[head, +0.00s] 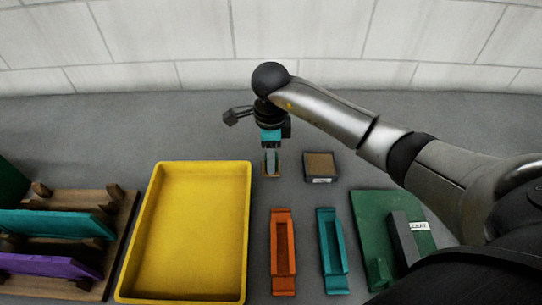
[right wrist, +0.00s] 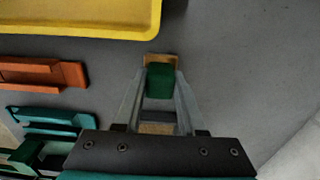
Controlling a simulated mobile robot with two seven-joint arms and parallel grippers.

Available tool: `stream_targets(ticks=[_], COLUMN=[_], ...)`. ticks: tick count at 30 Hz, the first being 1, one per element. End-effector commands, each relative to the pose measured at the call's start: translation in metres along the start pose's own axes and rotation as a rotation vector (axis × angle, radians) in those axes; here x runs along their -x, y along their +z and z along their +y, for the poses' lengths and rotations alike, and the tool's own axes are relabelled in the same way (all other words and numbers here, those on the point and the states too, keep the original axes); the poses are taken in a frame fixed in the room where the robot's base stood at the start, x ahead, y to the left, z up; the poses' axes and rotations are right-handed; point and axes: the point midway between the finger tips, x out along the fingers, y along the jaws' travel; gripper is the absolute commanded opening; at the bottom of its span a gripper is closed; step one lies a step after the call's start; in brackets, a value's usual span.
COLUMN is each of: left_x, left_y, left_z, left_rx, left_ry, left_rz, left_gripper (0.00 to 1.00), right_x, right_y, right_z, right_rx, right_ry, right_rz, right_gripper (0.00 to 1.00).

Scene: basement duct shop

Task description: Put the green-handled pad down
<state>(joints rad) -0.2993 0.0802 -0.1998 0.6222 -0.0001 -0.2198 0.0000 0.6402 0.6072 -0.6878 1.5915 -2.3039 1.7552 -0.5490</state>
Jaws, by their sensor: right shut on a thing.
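My right gripper (head: 271,164) points down over the grey table, right of the yellow tray's far end. It is shut on the green-handled pad, whose tan base (head: 271,175) shows below the fingers. In the right wrist view the green handle (right wrist: 160,82) is between the two fingers of the gripper (right wrist: 160,88), with the tan base (right wrist: 157,59) under it. The pad looks close to the table; I cannot tell whether it touches. My left gripper is not in view.
A brown-topped grey block (head: 320,166) stands just right of the pad. The yellow tray (head: 248,210) is empty. Orange (head: 283,250) and teal (head: 331,250) holders lie nearer, beside a green board (head: 372,215). A wooden rack (head: 122,215) with panels is far left. The table behind is clear.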

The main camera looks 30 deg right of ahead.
Motion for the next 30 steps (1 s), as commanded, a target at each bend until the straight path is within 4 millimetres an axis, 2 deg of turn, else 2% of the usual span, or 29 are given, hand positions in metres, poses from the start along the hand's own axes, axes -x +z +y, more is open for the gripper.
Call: stream_targets(ticks=[1,8,19,23,30], left_x=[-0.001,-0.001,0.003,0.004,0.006], left_y=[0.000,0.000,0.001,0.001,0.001], left_z=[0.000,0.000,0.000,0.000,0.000], left_rx=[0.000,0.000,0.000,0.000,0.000], left_ry=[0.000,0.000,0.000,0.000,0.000], left_rz=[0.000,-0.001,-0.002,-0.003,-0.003], left_gripper=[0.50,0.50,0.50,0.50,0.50], right_x=[-0.001,0.000,0.005,0.027,0.080], right_y=[0.000,0.000,0.000,0.000,0.000], right_z=[0.000,0.000,0.000,-0.002,-0.001], right_rx=[0.000,-0.001,-0.001,-0.001,0.000], right_ry=[0.000,0.000,0.000,-0.005,-0.005], right_rz=[0.000,0.001,0.000,0.000,0.000], right_gripper=[0.42,0.68,0.69,0.69,0.69])
